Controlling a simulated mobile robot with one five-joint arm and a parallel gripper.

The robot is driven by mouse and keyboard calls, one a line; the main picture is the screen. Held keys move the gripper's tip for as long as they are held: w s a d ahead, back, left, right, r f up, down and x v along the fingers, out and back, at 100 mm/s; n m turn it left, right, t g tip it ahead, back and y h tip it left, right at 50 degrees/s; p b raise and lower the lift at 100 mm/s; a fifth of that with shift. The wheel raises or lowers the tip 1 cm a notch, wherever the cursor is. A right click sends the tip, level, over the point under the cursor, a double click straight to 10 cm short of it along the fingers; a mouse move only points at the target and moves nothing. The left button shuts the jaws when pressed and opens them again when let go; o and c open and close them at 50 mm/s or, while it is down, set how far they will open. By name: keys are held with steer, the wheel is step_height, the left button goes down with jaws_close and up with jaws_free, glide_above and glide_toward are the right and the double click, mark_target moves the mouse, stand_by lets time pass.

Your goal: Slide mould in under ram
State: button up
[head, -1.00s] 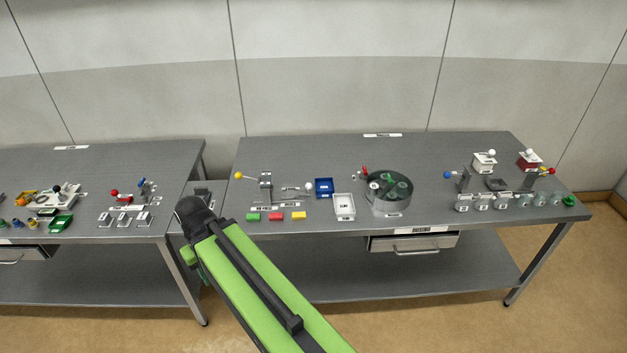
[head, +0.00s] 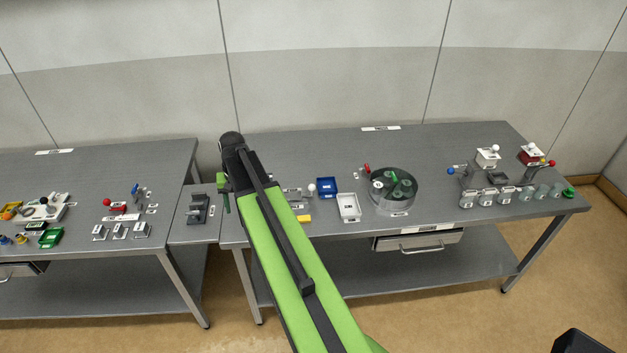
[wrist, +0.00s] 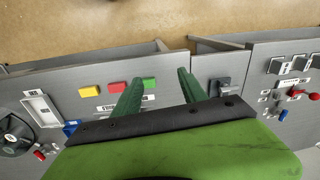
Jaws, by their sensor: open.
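Which thing is the mould or the ram I cannot tell for sure. In the wrist view, yellow (wrist: 89,91), red (wrist: 117,87) and green (wrist: 149,84) blocks lie in a row left of and between the fingers. My arm hides part of this row in the head view.
The right table carries a blue bin (head: 327,187), a white tray (head: 349,206), a round turntable (head: 394,190) and lever devices with several grey cups (head: 484,198). The left table holds a red-knobbed lever (head: 107,203) and a green tray (head: 51,238).

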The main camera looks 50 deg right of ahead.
steer(key=d+r+m+p, duration=0.25)
steer(key=d+m, duration=0.25)
steer(key=d, duration=1.6)
steer(key=m+t, duration=0.1)
steer(key=m, duration=0.2)
glide_toward(313, 185)
steer(key=f+b, duration=0.3)
steer(key=b, duration=0.2)
steer(key=w+f+b, duration=0.1)
steer(key=f+b, duration=0.2)
steer(key=b, duration=0.3)
steer(key=f+b, duration=0.3)
steer(key=b, duration=0.3)
steer(key=shift+w+a+f, duration=0.3)
steer(key=shift+w+f, duration=0.05)
steer(key=shift+f, duration=0.05)
steer(key=shift+r, duration=0.1)
jaws_close()
